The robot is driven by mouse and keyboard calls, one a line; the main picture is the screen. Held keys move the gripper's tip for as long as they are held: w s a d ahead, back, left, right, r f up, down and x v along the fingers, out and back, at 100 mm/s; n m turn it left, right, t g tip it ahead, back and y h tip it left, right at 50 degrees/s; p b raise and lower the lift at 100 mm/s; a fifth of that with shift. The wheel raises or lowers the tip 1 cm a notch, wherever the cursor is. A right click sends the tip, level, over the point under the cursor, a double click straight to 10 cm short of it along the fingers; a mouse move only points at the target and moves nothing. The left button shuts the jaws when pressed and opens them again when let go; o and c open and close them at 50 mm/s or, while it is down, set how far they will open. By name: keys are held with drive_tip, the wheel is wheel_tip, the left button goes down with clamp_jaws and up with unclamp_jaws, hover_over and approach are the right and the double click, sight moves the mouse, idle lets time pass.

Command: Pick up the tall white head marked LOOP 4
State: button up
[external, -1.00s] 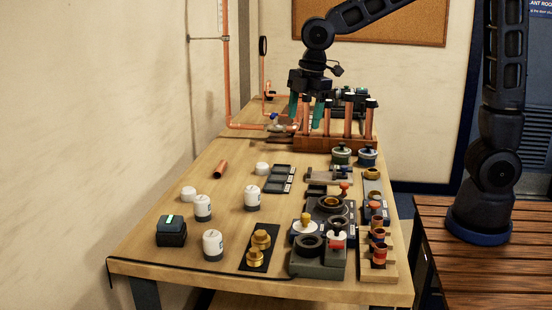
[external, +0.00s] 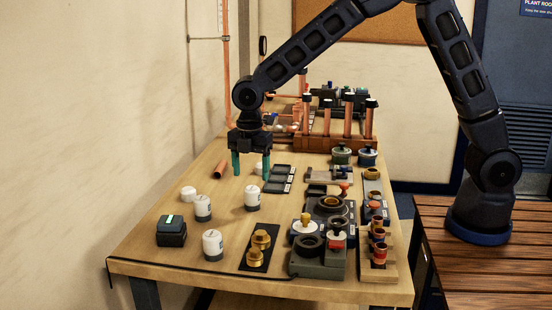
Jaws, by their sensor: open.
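A short white head (external: 260,168) is partly hidden by the right finger.
Another short white head (external: 188,194) and a dark box with a green light (external: 171,231) stand at left. Brass fittings (external: 261,240) lie on a black mat. Dark trays (external: 279,180) and fixtures (external: 322,243) crowd the right. A copper pipe piece (external: 220,169) lies behind.

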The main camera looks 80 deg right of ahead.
sight(252, 198)
wheel_tip(252, 198, down, 4)
drive_tip(key=shift+f, duration=0.1)
drive_tip(key=shift+d+f, duration=0.15)
drive_tip(key=shift+f, duration=1.15)
drive_tip(key=shift+d+f, duration=0.15)
drive_tip(key=shift+f, duration=1.15)
drive_tip(key=shift+s, duration=0.1)
drive_tip(key=shift+c, duration=0.5)
drive_tip(key=c, duration=1)
